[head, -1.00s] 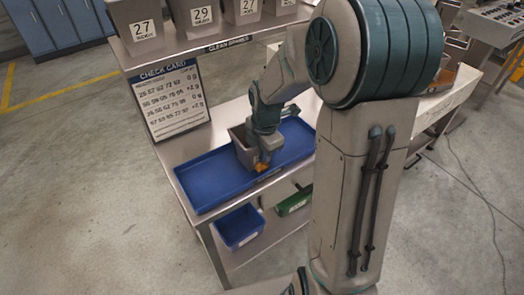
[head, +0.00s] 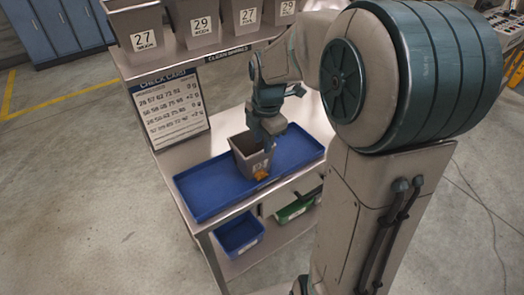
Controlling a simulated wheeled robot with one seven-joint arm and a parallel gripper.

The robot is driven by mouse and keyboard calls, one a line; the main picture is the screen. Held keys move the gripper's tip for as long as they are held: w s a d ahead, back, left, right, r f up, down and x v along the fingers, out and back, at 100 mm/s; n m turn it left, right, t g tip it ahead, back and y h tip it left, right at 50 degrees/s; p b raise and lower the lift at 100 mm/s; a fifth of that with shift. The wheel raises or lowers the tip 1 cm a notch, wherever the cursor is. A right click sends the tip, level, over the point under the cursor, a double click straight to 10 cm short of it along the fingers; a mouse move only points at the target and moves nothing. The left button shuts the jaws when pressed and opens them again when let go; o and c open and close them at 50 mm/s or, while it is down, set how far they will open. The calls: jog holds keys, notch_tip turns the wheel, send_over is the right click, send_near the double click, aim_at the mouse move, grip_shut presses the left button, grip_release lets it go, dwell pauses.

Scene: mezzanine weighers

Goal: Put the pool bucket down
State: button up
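A grey bucket (head: 243,160) with a partly readable label on its front stands at the blue tray (head: 205,205) on the bench, near the tray's middle. It looks upright; whether its base touches the tray is hard to tell. My gripper (head: 269,141) points down at the bucket's right rim and overlaps it in the picture. Its fingertips are too small to show whether they are apart, or whether they hold the rim. A small orange thing (head: 261,175) shows low at the bucket's front right.
A check card (head: 172,108) stands behind the tray at left. Grey numbered buckets (head: 192,24) line the shelf above, close to my arm. A blue bin (head: 240,236) and a green bin (head: 296,208) sit on the lower shelf. The tray's left part is clear.

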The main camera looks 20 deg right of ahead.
jog(key=s+a+r+m+t, duration=0.1)
jog(key=s+r+m, duration=0.2)
jog(key=s+m, duration=1.4)
jog(key=shift+m+t, duration=0.4)
jog(key=shift+m, duration=2)
